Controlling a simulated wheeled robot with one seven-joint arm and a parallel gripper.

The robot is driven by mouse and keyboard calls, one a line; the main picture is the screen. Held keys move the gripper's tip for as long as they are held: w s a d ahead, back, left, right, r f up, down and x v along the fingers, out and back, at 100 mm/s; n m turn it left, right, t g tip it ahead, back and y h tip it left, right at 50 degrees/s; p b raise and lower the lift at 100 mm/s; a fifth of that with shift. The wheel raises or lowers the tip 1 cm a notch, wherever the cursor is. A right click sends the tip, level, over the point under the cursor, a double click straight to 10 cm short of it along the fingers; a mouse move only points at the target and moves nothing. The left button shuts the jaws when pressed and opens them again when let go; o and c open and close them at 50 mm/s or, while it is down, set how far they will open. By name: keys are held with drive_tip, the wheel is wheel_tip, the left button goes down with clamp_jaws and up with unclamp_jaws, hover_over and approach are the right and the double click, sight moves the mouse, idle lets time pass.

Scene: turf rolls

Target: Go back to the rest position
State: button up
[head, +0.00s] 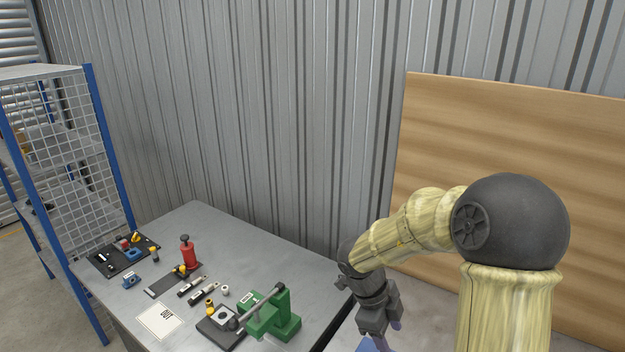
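My gripper (378,322) hangs downward at the end of my bent arm, just off the right edge of the grey table (240,240). Its fingertips are small and partly hidden at the bottom of the view, so I cannot tell if it is open or shut. No held object is clearly visible. A bluish shape shows below it, too little seen to name. The green press (275,318) with a grey lever stands on the table to the left of my gripper, apart from it.
On the table are a red bottle (187,252), a dark tray of small parts (112,262), a blue part (131,281), a white sheet (160,320) and several small items. A blue-framed mesh shelf (55,120) stands left. A wooden board (500,130) leans behind my arm.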

drive_tip(key=w+a+r+n+t+y, duration=0.1)
drive_tip(key=w+r+n+t+y, duration=0.1)
drive_tip(key=w+r+n+t, duration=0.55)
drive_tip(key=s+f+n+g+y, duration=0.1)
drive_tip(key=s+f+n, duration=0.2)
drive_tip(key=s+n, duration=0.5)
drive_tip(key=s+a+f+n+g+y, duration=0.1)
drive_tip(key=s+f+n+g, duration=0.1)
drive_tip(key=s+n, duration=0.6)
drive_tip(key=shift+a+f+n, duration=0.25)
drive_tip(key=shift+f+n, duration=0.3)
drive_tip(key=shift+f, duration=0.35)
drive_tip(key=shift+g, duration=0.25)
